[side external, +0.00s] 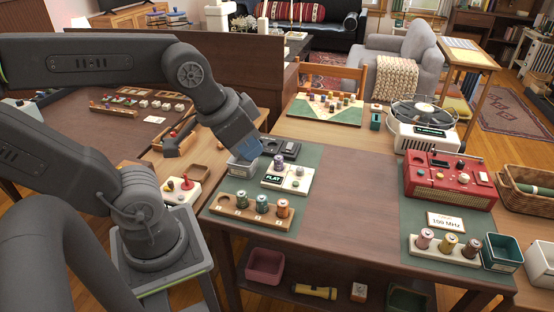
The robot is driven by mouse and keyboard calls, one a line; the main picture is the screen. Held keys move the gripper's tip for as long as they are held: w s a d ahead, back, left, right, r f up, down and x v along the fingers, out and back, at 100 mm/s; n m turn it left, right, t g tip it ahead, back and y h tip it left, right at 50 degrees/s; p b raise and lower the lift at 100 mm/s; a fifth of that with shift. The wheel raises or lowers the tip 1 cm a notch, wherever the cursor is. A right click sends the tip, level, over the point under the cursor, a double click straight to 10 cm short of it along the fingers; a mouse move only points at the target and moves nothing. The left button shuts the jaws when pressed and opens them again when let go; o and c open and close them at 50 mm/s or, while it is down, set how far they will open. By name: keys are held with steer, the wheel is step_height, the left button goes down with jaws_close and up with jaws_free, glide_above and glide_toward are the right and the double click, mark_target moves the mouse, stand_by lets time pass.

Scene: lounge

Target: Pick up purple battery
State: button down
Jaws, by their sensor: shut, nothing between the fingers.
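A small purple battery (279,162) stands upright on the white tester (291,176), which has a dark label reading FLAT. My gripper (248,152) is shut and empty. A wooden rack (222,205) in front holds several upright batteries in green, teal and orange tones. A pale rack (416,247) at the right holds a pinkish, a yellow and a brown battery.
A red radio (448,180), a 100 MHz card (445,221), a dark green bin (502,253) and a white fan unit (425,138) stand right. A game board (325,108) lies behind. The table's middle (345,200) is clear.

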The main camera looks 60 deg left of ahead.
steer(key=c, duration=1.8)
jaws_free()
steer(key=o, duration=1.1)
steer(key=m+g, duration=0.6)
steer(key=m, duration=1.5)
glide_above(279, 157)
step_height(279, 157, down, 18)
steer(key=r, duration=0.1)
steer(key=f, duration=0.8)
steer(key=shift+s+f, duration=0.2)
steer(key=shift+s, duration=0.05)
steer(key=shift+w+f, duration=0.2)
steer(key=shift+f, duration=2.85)
